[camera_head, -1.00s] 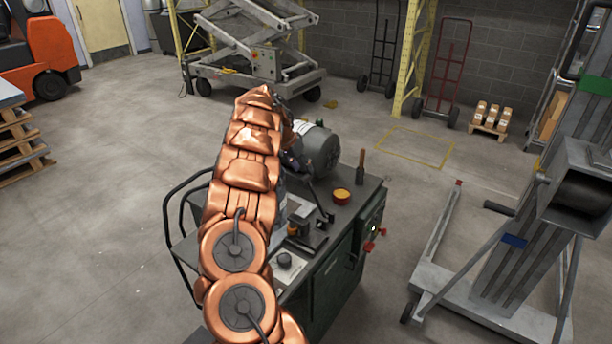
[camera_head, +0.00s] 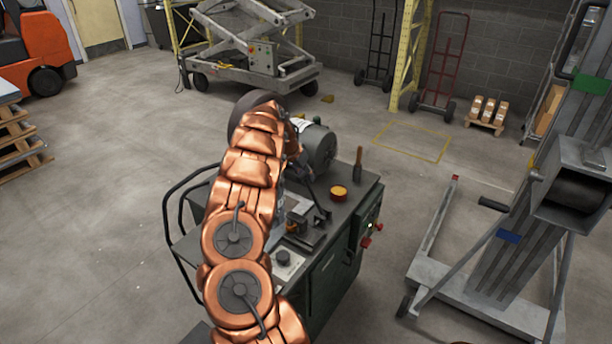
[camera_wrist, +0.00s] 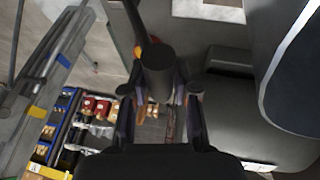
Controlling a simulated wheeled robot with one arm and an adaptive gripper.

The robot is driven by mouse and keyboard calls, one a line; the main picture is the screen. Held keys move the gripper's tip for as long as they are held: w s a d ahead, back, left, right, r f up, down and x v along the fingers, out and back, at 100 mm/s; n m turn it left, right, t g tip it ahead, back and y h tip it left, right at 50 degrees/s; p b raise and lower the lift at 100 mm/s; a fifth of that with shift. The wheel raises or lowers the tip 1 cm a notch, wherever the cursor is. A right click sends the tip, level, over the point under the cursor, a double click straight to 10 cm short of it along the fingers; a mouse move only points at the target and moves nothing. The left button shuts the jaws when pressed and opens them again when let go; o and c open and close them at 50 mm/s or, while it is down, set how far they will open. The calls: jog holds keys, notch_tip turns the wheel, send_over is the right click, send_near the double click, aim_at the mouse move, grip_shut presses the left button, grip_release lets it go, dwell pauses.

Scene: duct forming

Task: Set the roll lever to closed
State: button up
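In the wrist view, a dark rod with a thick cylindrical end (camera_wrist: 157,68) comes down from the top toward my gripper (camera_wrist: 160,98); it looks like a lever handle, but I cannot tell for sure that it is the roll lever. My gripper's two dark fingers are spread, one on each side below the cylinder, with visible gaps. Whether the cylinder lies between the fingertips or beyond them is unclear. In the head view, my copper arm hides my gripper and part of the green machine (camera_head: 335,275). The lever's setting cannot be read.
A grey motor (camera_head: 318,150) and a yellow-topped round part (camera_head: 338,194) are on the machine. An upright dark handle (camera_head: 358,165) stands at its back corner. A grey lift frame (camera_head: 500,250) stands to the right. Open floor lies to the left.

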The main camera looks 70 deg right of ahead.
grip_shut()
